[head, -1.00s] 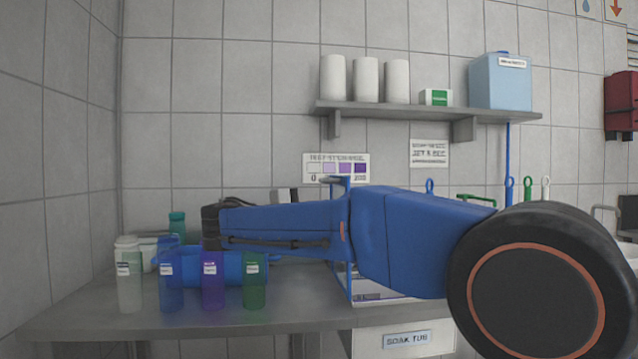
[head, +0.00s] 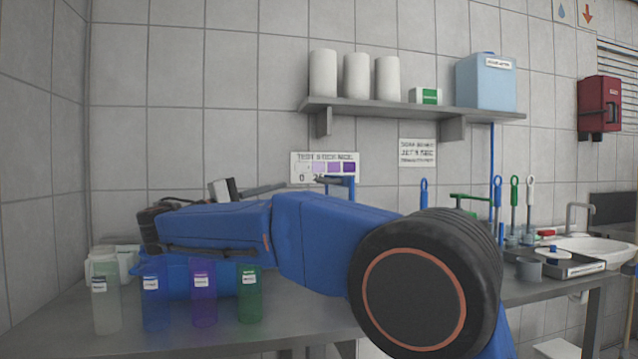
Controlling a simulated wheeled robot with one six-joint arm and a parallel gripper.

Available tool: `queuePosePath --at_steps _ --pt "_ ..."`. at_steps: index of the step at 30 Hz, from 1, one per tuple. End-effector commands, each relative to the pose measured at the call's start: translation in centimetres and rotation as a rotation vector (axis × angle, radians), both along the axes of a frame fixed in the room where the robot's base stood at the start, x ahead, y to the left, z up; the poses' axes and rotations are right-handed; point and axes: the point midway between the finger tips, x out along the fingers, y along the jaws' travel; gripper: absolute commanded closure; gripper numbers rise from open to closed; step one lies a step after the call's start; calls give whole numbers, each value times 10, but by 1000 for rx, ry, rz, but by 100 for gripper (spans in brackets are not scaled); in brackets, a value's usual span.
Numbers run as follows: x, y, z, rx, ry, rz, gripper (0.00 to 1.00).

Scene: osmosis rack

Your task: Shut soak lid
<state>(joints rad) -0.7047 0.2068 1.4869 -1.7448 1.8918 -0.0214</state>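No soak tub or lid can be made out now; my blue arm and its large black joint cover the middle of the bench. A blue upright piece (head: 346,184) with a flat top shows just above my arm, in front of the wall chart. I cannot tell whether it belongs to the lid. My arm reaches left over the bench, above the bottles. A dark and pale block with a thin grey bar (head: 224,189) shows behind the forearm and looks like part of my gripper. The fingertips are not clear, so its opening cannot be told.
Clear, blue, purple and green bottles (head: 204,299) stand at the bench front, close below my forearm. A wall shelf (head: 400,108) holds white cylinders and a light-blue tank (head: 486,82).

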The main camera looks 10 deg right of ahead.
Motion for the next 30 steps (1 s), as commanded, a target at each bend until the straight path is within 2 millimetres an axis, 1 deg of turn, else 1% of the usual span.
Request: queuePosePath --at_steps 1,3,18,24,30 --pt "3 -10 2 1 0 -2 82" --pt "8 -21 5 0 -1 -3 82" --pt "41 -99 22 0 0 -2 82" --pt "51 -119 26 0 0 0 82" --pt "54 -127 28 0 0 0 82"
